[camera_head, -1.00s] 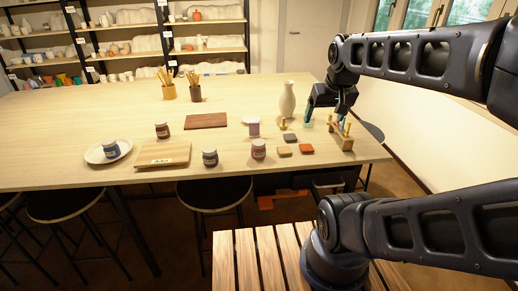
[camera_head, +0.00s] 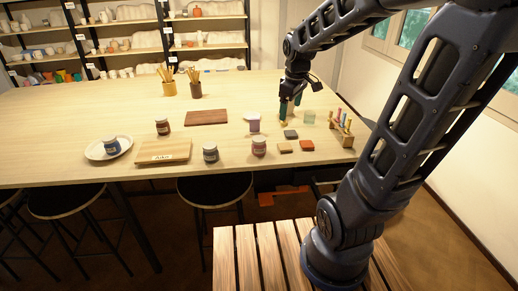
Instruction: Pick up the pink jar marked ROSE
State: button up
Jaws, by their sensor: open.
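A dusty-pink jar (camera_head: 259,148) with a pale lid stands upright near the table's front edge; its label is too small to read. A lilac-pink jar (camera_head: 254,125) stands behind it, and its label cannot be read either. Which one is marked ROSE I cannot tell. My gripper (camera_head: 290,112) is open and empty, pointing down over the table, to the right of the lilac-pink jar and apart from it. It is behind and to the right of the dusty-pink jar. A small yellowish object (camera_head: 284,123) is just below its fingers.
A clear greenish glass (camera_head: 308,117) and a wooden rack of tools (camera_head: 341,132) stand right of my gripper. A grey jar (camera_head: 210,155), a board (camera_head: 163,153) and a plate (camera_head: 93,154) are to the left.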

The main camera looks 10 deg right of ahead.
aim_at(259, 138)
jog(key=w+a+f+n, duration=0.2)
jog(key=w+a+f, duration=0.1)
jog(key=w+a+f+n+g, duration=0.1)
jog(key=w+a+f+n, duration=0.2)
jog(key=f, duration=0.1)
jog(key=w+a+f+n+g, duration=0.1)
jog(key=w+a+f+n, duration=0.2)
jog(key=shift+a+f, duration=0.1)
jog(key=shift+f, duration=0.25)
jog(key=shift+w+a+f, duration=0.15)
jog(key=shift+f, duration=2.55)
jog(key=shift+w+a+f, duration=0.1)
jog(key=shift+f, duration=2.6)
jog(key=c, duration=1.2)
jog(key=shift+r, duration=0.15)
